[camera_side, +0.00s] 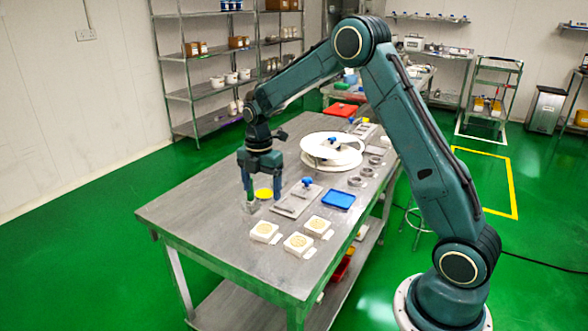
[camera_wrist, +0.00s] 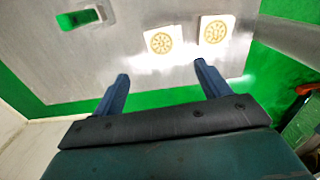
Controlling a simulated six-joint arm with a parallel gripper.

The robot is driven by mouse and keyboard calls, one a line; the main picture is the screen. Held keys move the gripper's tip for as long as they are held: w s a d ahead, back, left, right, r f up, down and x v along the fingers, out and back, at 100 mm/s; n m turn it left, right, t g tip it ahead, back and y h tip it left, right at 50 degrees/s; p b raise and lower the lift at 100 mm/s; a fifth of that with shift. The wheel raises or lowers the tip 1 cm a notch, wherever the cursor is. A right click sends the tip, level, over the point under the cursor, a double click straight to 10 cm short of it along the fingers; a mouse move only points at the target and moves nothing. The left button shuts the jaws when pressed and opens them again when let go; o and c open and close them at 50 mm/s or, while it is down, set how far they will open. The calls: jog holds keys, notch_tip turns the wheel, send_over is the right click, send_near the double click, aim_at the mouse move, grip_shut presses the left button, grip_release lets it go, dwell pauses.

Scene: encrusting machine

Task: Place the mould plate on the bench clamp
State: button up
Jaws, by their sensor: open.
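Three white square plates with round yellow patterns lie near the bench's front corner in the side view: left (camera_side: 264,231), right (camera_side: 318,226) and front (camera_side: 297,243). I cannot tell which is the mould plate. Two such plates show in the wrist view, one near the top middle (camera_wrist: 165,41) and one further right (camera_wrist: 215,32). A flat grey plate with a blue knob (camera_side: 298,200) lies behind them; it may be the bench clamp. My gripper (camera_side: 263,198) points down, open and empty, to the left of that grey plate. Its fingers are spread in the wrist view (camera_wrist: 162,78).
A blue tray (camera_side: 339,200), a large white round unit (camera_side: 331,150) and a red tray (camera_side: 340,110) stand further along. The bench's left end (camera_side: 200,215) is bare.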

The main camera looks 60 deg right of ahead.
jog(key=shift+r, duration=0.35)
dwell(0.4)
jog(key=s+a+r+m+t, duration=0.1)
jog(key=s+a+r+m, duration=0.35)
jog(key=s+r, duration=0.3)
jog(key=s+a+r+m+t, duration=0.2)
jog(key=s+a+r+m, duration=0.1)
jog(key=s+r+m, duration=0.4)
jog(key=s+a+r+m+t, duration=0.1)
jog(key=s+m, duration=0.2)
jog(key=s, duration=0.5)
jog(key=s+a+r+m+t, duration=0.1)
jog(key=s+a+m, duration=0.1)
jog(key=s+m, duration=0.2)
jog(key=s, duration=0.3)
jog(key=shift+s+a+t, duration=0.3)
jog(key=shift+s, duration=0.1)
jog(key=shift+o, duration=0.4)
jog(key=shift+r, duration=0.1)
